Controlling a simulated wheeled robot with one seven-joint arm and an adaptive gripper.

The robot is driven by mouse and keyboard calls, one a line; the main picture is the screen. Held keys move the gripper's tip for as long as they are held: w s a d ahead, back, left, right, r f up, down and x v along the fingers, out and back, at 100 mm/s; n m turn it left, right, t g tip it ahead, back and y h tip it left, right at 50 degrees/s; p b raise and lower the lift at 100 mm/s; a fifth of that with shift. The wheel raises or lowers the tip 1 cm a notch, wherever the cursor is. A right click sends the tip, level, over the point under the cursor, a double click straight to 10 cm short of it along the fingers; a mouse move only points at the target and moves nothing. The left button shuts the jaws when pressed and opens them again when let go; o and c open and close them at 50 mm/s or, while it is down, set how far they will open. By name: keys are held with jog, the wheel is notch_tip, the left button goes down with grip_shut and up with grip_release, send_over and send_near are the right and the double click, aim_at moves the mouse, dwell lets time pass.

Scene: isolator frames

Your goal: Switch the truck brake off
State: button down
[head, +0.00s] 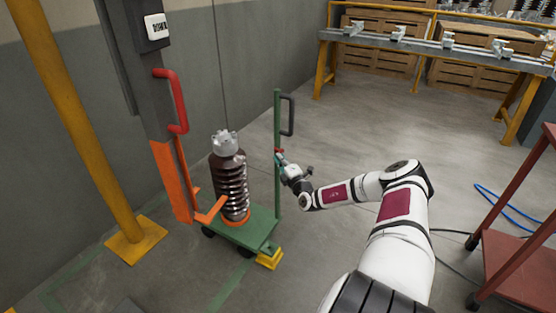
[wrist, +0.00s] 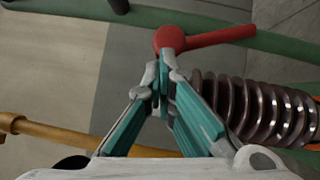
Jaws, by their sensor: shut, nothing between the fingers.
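The truck is a small green cart (head: 258,226) with a tall green post (head: 277,185) and a dark handle (head: 291,115). A red lever (head: 279,151) sits partway up the post. In the wrist view the red lever (wrist: 215,38) has a round hub and an arm pointing right, lying by the green post (wrist: 100,8). My gripper (head: 282,159) is beside the post at lever height. In the wrist view its teal fingers (wrist: 164,72) are closed together, with tips at the hub's near edge. I cannot tell whether they touch it.
A brown ribbed insulator (head: 231,185) stands on the cart, close right of my fingers in the wrist view (wrist: 260,105). An orange and grey column (head: 150,90) with a red handle is left of it. A red trolley (head: 510,262) stands right; open floor lies behind the post.

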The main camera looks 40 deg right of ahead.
aim_at(283, 151)
jog(key=d+r+m+g, duration=0.1)
jog(key=w+d+r+m+p, duration=0.1)
jog(key=shift+d+g, duration=0.3)
jog(key=shift+g, duration=0.1)
jog(key=shift+w+d+r+m+p, duration=0.1)
jog(key=shift+w+d+m+p, duration=0.05)
jog(key=shift+d+p, duration=0.15)
jog(key=shift+w+d+r+m+p, duration=0.1)
jog(key=shift+d+m+p, duration=0.05)
jog(key=shift+d, duration=0.25)
